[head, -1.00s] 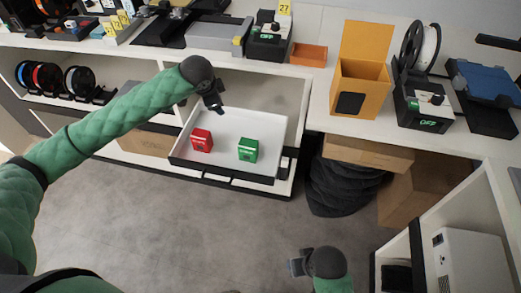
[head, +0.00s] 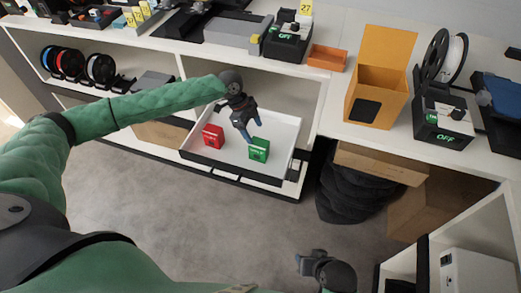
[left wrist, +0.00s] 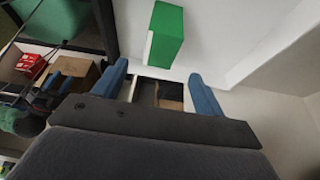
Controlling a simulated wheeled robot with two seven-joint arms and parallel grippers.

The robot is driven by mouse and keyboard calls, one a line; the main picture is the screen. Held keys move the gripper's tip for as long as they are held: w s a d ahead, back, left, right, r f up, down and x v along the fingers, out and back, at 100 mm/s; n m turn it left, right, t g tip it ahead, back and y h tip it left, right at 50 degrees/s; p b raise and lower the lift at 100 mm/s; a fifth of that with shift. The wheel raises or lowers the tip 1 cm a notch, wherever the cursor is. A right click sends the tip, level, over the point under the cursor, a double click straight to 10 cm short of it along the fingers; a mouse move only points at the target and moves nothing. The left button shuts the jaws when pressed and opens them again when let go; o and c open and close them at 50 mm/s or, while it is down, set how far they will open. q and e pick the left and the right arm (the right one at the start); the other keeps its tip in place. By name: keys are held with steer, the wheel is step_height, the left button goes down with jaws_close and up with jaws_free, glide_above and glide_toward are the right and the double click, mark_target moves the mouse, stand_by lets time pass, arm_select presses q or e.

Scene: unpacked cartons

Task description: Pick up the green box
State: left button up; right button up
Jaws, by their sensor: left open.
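The green box (head: 258,150) sits in the white drawer tray (head: 285,132), right of a red box (head: 213,136). In the left wrist view the green box (left wrist: 165,36) stands just beyond the fingers, near the middle. My left gripper (head: 245,138) is over the tray, close to the green box on its upper left. Its blue fingers (left wrist: 160,90) are apart with nothing between them. My right gripper (head: 303,262) hangs low over the floor at the bottom, and its finger gap is too small to make out.
The drawer is pulled out below a counter. On the counter stand an orange open carton (head: 380,85), an orange tray (head: 327,57) and several devices. Brown cardboard boxes (head: 420,205) and a dark sack (head: 350,185) are under the counter at right. The grey floor in front is clear.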

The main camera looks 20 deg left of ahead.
mark_target(259, 143)
arm_select(q)
steer(key=shift+x, duration=1.2)
steer(key=x, duration=0.3)
steer(key=p+x, duration=0.1)
steer(key=shift+a+f, duration=0.15)
steer(key=shift+f, duration=0.6)
arm_select(e)
steer(key=shift+g, duration=0.4)
steer(key=r, duration=0.3)
steer(key=s+r, duration=0.1)
steer(key=r, duration=0.1)
steer(key=shift+d, duration=0.35)
arm_select(q)
steer(key=c, duration=1.1)
steer(key=shift+r, duration=0.15)
arm_select(e)
steer(key=shift+f, duration=0.1)
